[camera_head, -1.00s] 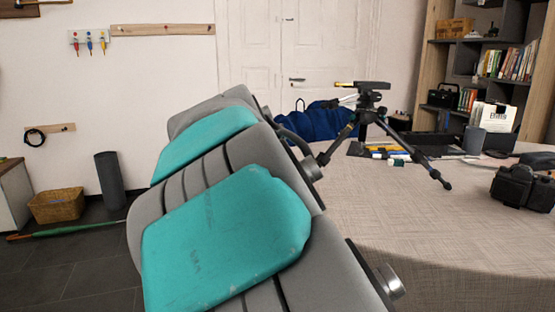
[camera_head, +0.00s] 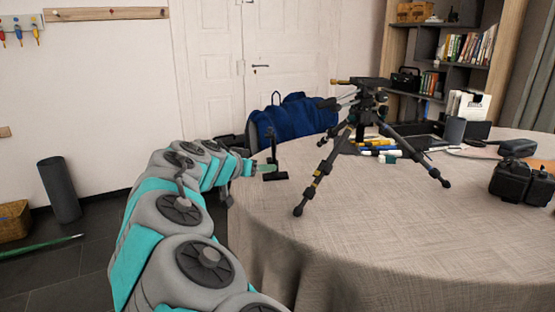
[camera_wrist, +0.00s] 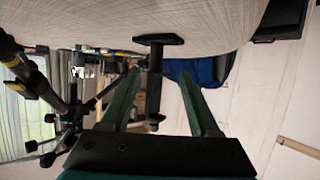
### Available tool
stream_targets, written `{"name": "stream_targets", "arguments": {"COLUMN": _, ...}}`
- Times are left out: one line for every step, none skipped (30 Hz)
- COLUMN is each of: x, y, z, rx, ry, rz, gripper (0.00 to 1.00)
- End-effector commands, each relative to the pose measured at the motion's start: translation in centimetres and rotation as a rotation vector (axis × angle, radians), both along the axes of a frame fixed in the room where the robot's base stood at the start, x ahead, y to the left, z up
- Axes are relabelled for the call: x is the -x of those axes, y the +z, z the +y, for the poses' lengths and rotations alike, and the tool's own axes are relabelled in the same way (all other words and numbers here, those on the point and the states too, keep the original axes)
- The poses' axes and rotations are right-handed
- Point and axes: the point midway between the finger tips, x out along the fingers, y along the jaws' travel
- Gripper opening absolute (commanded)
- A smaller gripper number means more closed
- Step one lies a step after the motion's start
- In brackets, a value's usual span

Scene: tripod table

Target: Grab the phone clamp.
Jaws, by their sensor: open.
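The phone clamp (camera_head: 273,147) is a small black upright piece with a flat foot, standing near the table's left edge. In the wrist view, which is upside down, the phone clamp (camera_wrist: 154,85) hangs from the table surface and lines up in the gap between my two green fingers. My gripper (camera_head: 266,169) is open beside the clamp's lower part in the head view. My gripper also shows in the wrist view (camera_wrist: 160,72), with both fingers apart and nothing gripped. I cannot tell how deep the clamp sits between the fingertips.
A black tripod (camera_head: 362,120) stands on the round cloth-covered table (camera_head: 370,230), right of the clamp. A blue bag (camera_head: 290,122) is behind the clamp. A black camera (camera_head: 520,181) lies at the right. The front of the table is clear.

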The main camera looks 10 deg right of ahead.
Motion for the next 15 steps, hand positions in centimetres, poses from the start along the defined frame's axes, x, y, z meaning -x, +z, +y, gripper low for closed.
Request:
{"name": "stream_targets", "arguments": {"x": -0.4, "y": -0.2, "z": -0.4, "rx": -0.001, "ry": -0.002, "rz": 0.001, "gripper": 0.62}}
{"name": "stream_targets", "arguments": {"x": -0.6, "y": -0.3, "z": -0.6, "rx": -0.001, "ry": -0.002, "rz": 0.001, "gripper": 0.62}}
{"name": "stream_targets", "arguments": {"x": -0.9, "y": -0.5, "z": -0.9, "rx": -0.001, "ry": -0.001, "rz": 0.0, "gripper": 0.62}}
{"name": "stream_targets", "arguments": {"x": -1.1, "y": -0.5, "z": -1.1, "rx": -0.001, "ry": -0.001, "rz": 0.0, "gripper": 0.62}}
{"name": "stream_targets", "arguments": {"x": -1.3, "y": -0.6, "z": -1.2, "rx": -0.001, "ry": 0.0, "rz": 0.0, "gripper": 0.62}}
{"name": "stream_targets", "arguments": {"x": -1.4, "y": -0.7, "z": -1.4, "rx": -0.001, "ry": 0.0, "rz": 0.0, "gripper": 0.62}}
{"name": "stream_targets", "arguments": {"x": -1.6, "y": -0.8, "z": -1.5, "rx": 0.0, "ry": 0.001, "rz": 0.0, "gripper": 0.62}}
{"name": "stream_targets", "arguments": {"x": -1.7, "y": -0.8, "z": -1.6, "rx": 0.0, "ry": 0.0, "rz": 0.0, "gripper": 0.62}}
{"name": "stream_targets", "arguments": {"x": -1.8, "y": -0.9, "z": -1.9, "rx": 0.0, "ry": 0.0, "rz": 0.0, "gripper": 0.62}}
{"name": "stream_targets", "arguments": {"x": -2.0, "y": -1.0, "z": -2.1, "rx": 0.0, "ry": -0.001, "rz": 0.0, "gripper": 0.62}}
{"name": "stream_targets", "arguments": {"x": -2.1, "y": -1.1, "z": -2.4, "rx": 0.0, "ry": -0.002, "rz": 0.001, "gripper": 0.62}}
{"name": "stream_targets", "arguments": {"x": -2.4, "y": -1.2, "z": -2.8, "rx": -0.001, "ry": -0.003, "rz": 0.002, "gripper": 0.62}}
{"name": "stream_targets", "arguments": {"x": -2.7, "y": -1.4, "z": -3.1, "rx": -0.001, "ry": -0.004, "rz": 0.003, "gripper": 0.62}}
{"name": "stream_targets", "arguments": {"x": -3.0, "y": -1.6, "z": -3.4, "rx": -0.001, "ry": -0.004, "rz": 0.004, "gripper": 0.62}}
{"name": "stream_targets", "arguments": {"x": -3.3, "y": -1.8, "z": -3.9, "rx": -0.001, "ry": -0.003, "rz": 0.004, "gripper": 0.62}}
